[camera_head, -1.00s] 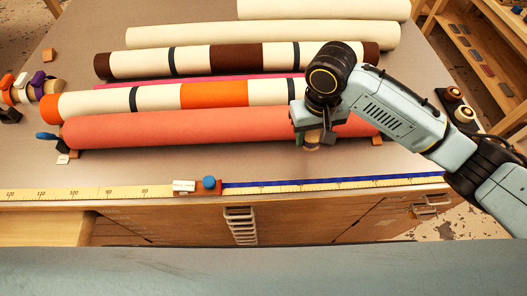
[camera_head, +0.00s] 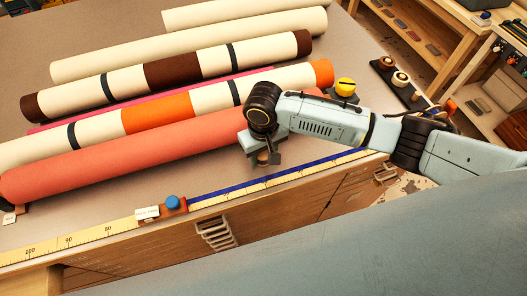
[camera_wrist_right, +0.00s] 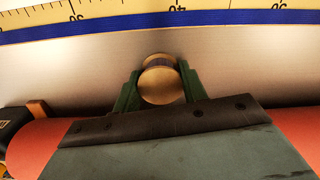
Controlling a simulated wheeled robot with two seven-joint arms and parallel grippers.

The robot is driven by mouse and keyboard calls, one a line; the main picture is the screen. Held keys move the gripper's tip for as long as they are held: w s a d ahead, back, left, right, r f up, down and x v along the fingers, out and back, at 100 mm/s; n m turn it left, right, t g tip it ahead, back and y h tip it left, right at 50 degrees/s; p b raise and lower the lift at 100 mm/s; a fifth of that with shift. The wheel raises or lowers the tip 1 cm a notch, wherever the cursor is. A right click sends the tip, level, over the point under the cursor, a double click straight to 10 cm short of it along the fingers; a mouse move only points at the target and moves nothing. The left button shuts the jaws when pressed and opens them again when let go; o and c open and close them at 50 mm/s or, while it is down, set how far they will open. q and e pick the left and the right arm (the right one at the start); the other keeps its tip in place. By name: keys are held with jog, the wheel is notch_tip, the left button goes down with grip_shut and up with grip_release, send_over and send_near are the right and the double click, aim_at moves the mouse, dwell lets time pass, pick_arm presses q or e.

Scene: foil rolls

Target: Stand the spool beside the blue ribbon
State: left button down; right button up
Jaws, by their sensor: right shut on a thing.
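My right gripper (camera_head: 264,160) is shut on the spool, just in front of the coral roll and above the table. In the right wrist view, the spool (camera_wrist_right: 160,82) shows its round tan end between the green fingers of the gripper (camera_wrist_right: 158,92). The blue ribbon (camera_head: 275,180) runs along the measuring tape at the table's front edge; it also shows in the wrist view (camera_wrist_right: 150,20). Bare table lies between spool and ribbon there. I cannot tell whether the spool touches the table. My left gripper is out of view.
The coral roll (camera_head: 120,163) lies close behind the gripper, with striped rolls (camera_head: 160,115) beyond it. A red block with a blue knob (camera_head: 173,204) sits at the ribbon's left end. A yellow-topped object (camera_head: 346,87) and small round pieces (camera_head: 402,79) stand at the right.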

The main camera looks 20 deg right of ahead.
jog(key=shift+f, duration=0.1)
jog(key=o, duration=1)
jog(key=shift+c, duration=0.2)
notch_tip(320, 180, up, 12)
jog(key=shift+r+p, duration=0.2)
jog(key=shift+p, duration=0.1)
